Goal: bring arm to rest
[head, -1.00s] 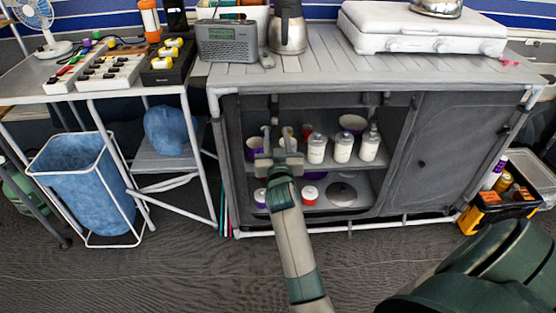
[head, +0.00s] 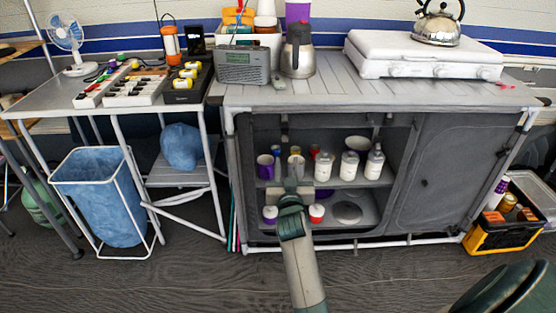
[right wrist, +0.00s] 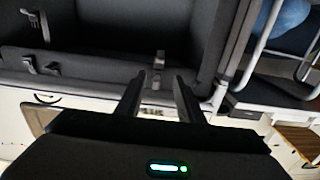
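My right gripper (head: 291,181) is in front of the open left half of the grey cabinet (head: 440,170), at about the height of its middle shelf. In the right wrist view its two dark fingers (right wrist: 158,92) stand apart with nothing between them. The grey and teal right arm reaches up to it from the bottom of the head view. Whether the fingers are past the cabinet's front edge is hard to tell. My left gripper is not in view.
White bottles (head: 349,165) and a purple mug (head: 265,166) stand on the shelf near the gripper. A blue bin (head: 104,200) stands left, a yellow-black toolbox (head: 503,234) right. The floor in front is clear.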

